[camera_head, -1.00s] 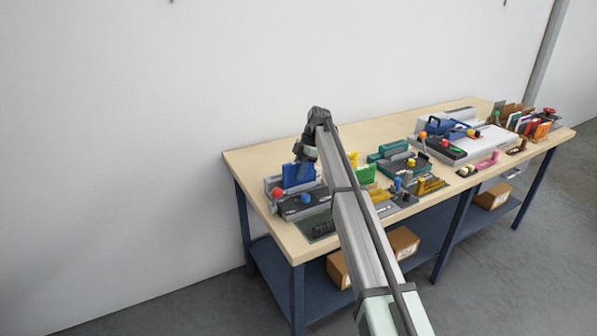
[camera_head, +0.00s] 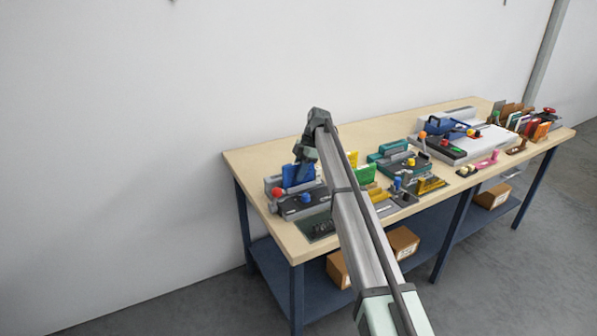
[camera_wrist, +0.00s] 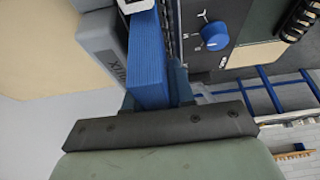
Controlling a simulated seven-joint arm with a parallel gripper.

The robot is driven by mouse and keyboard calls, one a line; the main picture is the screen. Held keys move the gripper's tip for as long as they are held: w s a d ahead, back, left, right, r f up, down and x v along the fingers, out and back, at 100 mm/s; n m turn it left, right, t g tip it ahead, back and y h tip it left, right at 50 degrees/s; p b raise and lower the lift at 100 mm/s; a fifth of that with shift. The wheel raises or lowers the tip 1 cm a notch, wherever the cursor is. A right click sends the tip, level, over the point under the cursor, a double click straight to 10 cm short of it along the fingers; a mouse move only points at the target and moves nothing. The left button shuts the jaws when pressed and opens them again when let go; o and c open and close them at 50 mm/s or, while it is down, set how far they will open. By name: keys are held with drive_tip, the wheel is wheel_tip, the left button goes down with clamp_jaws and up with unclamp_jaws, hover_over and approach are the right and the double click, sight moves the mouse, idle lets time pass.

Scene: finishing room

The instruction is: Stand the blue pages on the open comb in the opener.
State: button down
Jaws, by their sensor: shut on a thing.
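My gripper (camera_head: 303,160) is shut on the blue pages (camera_head: 297,175) and points down at the left end of the bench. The pages stand upright over the grey opener (camera_head: 318,207), which has a red knob and a blue knob. In the wrist view the blue pages (camera_wrist: 148,62) run away from my fingers, beside the grey body of the opener (camera_wrist: 98,45). The opener's blue knob (camera_wrist: 213,36) is to their right. The comb under the pages is hidden, so I cannot tell whether they touch it.
Green pages (camera_head: 365,174) and a teal machine (camera_head: 392,158) stand to the right. A dark mat (camera_head: 320,230) lies in front of the opener. A black coil (camera_wrist: 301,20) shows at the wrist view's upper right. The bench's back left corner is clear.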

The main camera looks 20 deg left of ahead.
drive_tip(key=shift+f, duration=0.35)
drive_tip(key=c, duration=1.2)
unclamp_jaws()
drive_tip(key=shift+c, duration=0.2)
drive_tip(key=shift+v, duration=5.5)
